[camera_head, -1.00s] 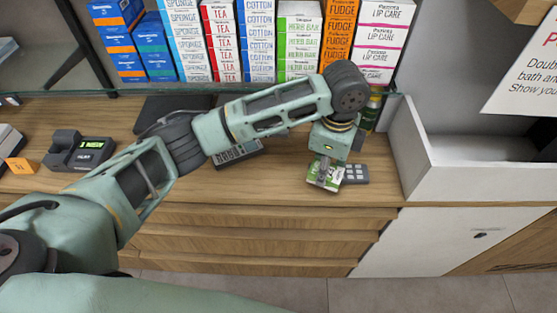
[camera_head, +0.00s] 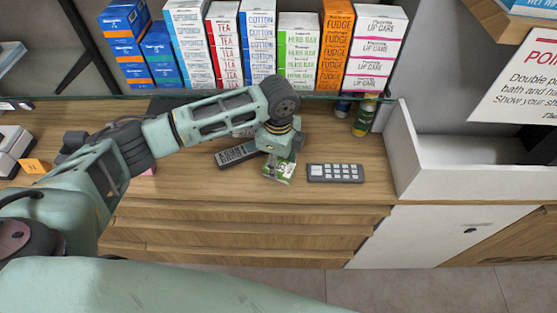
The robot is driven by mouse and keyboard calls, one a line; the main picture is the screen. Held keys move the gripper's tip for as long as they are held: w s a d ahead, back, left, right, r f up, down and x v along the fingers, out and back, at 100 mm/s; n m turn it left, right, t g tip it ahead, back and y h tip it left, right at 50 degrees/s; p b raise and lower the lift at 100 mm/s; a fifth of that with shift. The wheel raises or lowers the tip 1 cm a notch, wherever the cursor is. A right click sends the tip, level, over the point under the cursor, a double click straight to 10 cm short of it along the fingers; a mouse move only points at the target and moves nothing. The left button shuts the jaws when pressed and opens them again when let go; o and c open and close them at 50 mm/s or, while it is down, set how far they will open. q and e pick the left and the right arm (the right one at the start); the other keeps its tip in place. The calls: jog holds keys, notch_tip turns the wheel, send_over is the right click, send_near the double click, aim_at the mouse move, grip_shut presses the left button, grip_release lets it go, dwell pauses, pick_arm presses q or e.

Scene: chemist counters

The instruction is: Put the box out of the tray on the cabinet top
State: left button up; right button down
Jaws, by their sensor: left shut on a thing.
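My left gripper (camera_head: 280,160) is shut on a small green and white box (camera_head: 279,172). It holds the box tilted over the wooden cabinet top (camera_head: 230,190), between a dark keyboard-like device and a keypad. I cannot tell whether the box touches the wood. The gripper hides part of the box. A white open-topped tray (camera_head: 455,182) stands at the right end of the cabinet top, apart from the gripper. My right gripper is not in view.
A grey keypad (camera_head: 335,173) lies right of the held box, and a dark device (camera_head: 236,154) lies left of it. Stacked product boxes (camera_head: 375,50) line the glass shelf above. The front strip of wood is clear.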

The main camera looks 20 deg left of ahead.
aim_at(279, 166)
pick_arm(q)
jog(key=shift+f, duration=0.15)
jog(key=o, duration=1.2)
jog(key=shift+r, duration=0.45)
notch_tip(279, 166, up, 12)
jog(key=b, duration=0.3)
jog(key=shift+f, duration=0.25)
jog(key=shift+d+f, duration=0.1)
